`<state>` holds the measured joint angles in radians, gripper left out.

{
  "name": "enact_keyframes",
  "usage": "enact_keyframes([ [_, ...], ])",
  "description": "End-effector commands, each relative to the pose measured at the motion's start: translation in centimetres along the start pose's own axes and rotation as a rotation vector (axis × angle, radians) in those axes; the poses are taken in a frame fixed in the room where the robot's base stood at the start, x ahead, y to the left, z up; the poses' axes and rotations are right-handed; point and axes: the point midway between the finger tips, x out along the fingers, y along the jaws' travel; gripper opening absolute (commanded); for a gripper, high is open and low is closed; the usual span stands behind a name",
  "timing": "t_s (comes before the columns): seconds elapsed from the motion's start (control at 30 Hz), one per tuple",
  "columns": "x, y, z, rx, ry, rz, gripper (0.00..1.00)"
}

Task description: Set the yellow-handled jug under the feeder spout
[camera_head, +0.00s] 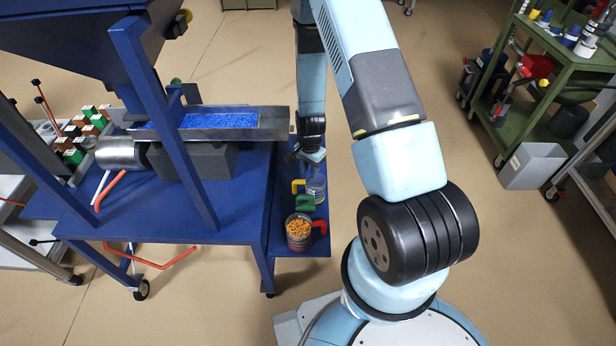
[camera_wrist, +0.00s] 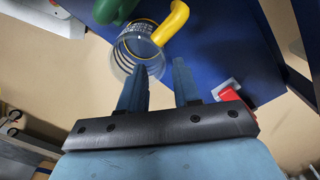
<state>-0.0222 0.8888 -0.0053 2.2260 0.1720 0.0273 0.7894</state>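The yellow-handled jug (camera_head: 317,190) is a clear vessel standing on the narrow blue shelf right of the feeder table. Its yellow handle (camera_head: 297,186) points left in the head view. In the wrist view, the jug (camera_wrist: 128,60) is beyond the fingertips and its yellow handle (camera_wrist: 172,24) is at upper right. My gripper (camera_wrist: 160,68) is open with nothing between its fingers; its fingertips (camera_head: 314,166) are close to the jug in the head view.
A red-handled jug (camera_head: 299,241) of orange pellets stands nearer on the shelf. A green handle-like part (camera_head: 305,203) sits between the jugs; its owner is unclear. A red switch (camera_wrist: 229,95) is right of my fingers.

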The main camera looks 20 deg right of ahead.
Motion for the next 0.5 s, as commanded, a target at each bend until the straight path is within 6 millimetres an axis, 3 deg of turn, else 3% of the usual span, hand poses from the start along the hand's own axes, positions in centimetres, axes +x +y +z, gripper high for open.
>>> enact_keyframes([
  [0.2,-2.7,0.0,-0.1,-0.001,0.002,-0.001,0.32],
  [0.5,-3.9,0.0,0.0,-0.001,0.0,0.0,0.32],
])
